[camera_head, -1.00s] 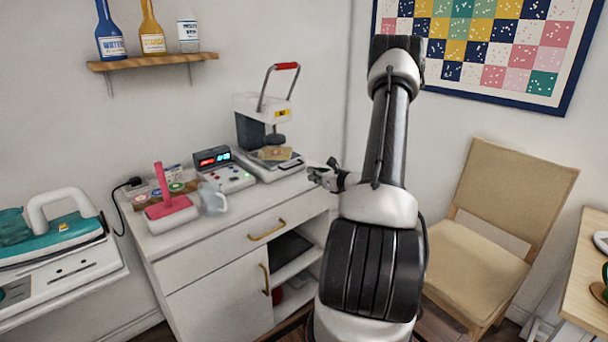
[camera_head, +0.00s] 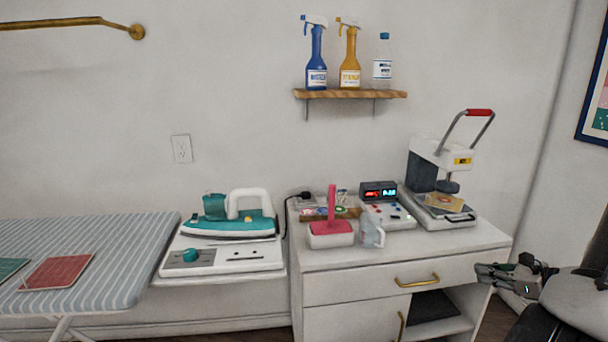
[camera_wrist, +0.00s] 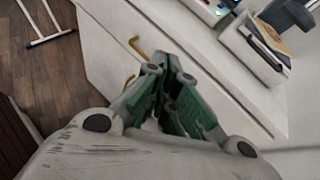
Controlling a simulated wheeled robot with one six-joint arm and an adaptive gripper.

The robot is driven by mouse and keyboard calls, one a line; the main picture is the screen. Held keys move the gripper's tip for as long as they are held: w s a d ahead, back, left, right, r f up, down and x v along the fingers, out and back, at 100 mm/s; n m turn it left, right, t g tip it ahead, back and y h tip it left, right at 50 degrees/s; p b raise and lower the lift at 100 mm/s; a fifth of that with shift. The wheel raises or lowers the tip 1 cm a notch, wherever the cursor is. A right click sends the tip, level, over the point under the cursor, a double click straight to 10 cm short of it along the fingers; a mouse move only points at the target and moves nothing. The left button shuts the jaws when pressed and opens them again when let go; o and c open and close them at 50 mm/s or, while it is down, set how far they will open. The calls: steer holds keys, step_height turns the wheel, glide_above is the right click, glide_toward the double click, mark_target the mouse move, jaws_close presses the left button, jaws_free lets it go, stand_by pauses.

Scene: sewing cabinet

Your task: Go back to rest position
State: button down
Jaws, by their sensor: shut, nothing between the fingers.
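My gripper (camera_head: 482,275) is at the right of the head view, in front of the right end of the white cabinet (camera_head: 345,288). It is shut and empty. In the wrist view my gripper (camera_wrist: 182,72) shows its green-padded fingers close together, with the cabinet front and a brass handle (camera_wrist: 137,47) beyond them. The rest of my arm is mostly cut off at the right edge of the head view.
On the cabinet stand a heat press (camera_head: 440,165), a control box with a red and blue display (camera_head: 379,190), a pink-handled tool (camera_head: 332,215) and a clear jug (camera_head: 372,232). A teal iron (camera_head: 232,218) and striped ironing board (camera_head: 110,255) are at left.

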steer(key=s+a+r+n+g+h, duration=0.1)
steer(key=s+a+r+n+g, duration=0.45)
steer(key=s+n, duration=0.3)
steer(key=s+a+r+n+g+h, duration=0.1)
steer(key=s+a+r+n+g, duration=0.35)
steer(key=s+r+n, duration=0.35)
steer(key=s+a+r+n+t+h, duration=0.1)
steer(key=a+r+n+h, duration=0.1)
steer(key=r+n, duration=0.3)
steer(key=a+r+n+t+h, duration=0.2)
steer(key=a+r+n, duration=0.1)
steer(key=r+n, duration=0.3)
steer(key=shift+s+a+r+h, duration=0.3)
steer(key=shift+s+r+h, duration=0.1)
steer(key=shift+r, duration=0.55)
steer(key=shift+n, duration=0.25)
